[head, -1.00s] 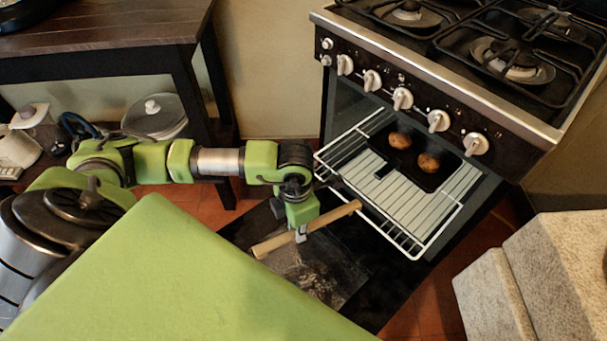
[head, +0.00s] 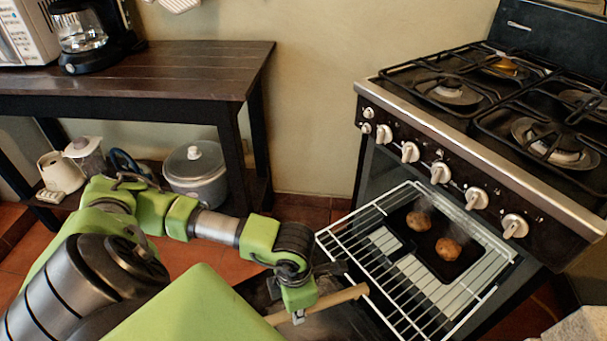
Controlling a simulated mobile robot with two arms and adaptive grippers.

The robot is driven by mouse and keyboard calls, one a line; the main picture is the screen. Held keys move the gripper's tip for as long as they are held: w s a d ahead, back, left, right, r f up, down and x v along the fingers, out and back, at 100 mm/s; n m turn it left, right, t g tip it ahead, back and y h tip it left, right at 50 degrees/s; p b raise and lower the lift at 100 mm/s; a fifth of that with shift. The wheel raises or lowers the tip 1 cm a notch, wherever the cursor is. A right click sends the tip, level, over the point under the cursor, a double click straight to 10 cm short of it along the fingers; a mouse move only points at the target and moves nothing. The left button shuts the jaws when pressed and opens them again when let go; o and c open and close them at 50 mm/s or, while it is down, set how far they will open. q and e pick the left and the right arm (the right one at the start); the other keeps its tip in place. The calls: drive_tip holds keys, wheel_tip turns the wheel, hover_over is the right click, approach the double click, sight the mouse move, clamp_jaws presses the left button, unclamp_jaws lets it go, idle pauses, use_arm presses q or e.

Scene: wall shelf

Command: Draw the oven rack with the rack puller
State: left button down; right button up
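The oven rack (head: 345,236) is a white wire shelf standing partly out of the oven (head: 378,172) above the lowered door. A black tray (head: 424,262) with two round brown baked pieces (head: 447,248) lies on it. My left gripper (head: 299,316) points down just left of the rack's front edge. It is shut on the rack puller (head: 335,302), a pale wooden stick whose far end is at the rack's front left. Whether the puller's tip hooks the rack is hard to tell. My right gripper is not in view.
A dark wooden table (head: 150,75) with a coffee maker (head: 85,38) stands at the left. A lidded pot (head: 195,170) sits on its lower shelf. Burners top the stove. A pale stone block (head: 580,328) is at the lower right.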

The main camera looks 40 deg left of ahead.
sight(285, 319)
use_arm(q)
drive_tip(key=shift+s+a, duration=0.2)
drive_tip(key=shift+s, duration=0.45)
drive_tip(key=shift+s+a, duration=0.2)
drive_tip(key=shift+s, duration=0.65)
drive_tip(key=shift+r, duration=0.25)
drive_tip(key=shift+r+p, duration=0.3)
drive_tip(key=shift+r, duration=0.05)
drive_tip(key=shift+r+p, duration=0.35)
drive_tip(key=shift+r, duration=0.15)
drive_tip(key=shift+r+p, duration=0.35)
drive_tip(key=shift+r, duration=0.3)
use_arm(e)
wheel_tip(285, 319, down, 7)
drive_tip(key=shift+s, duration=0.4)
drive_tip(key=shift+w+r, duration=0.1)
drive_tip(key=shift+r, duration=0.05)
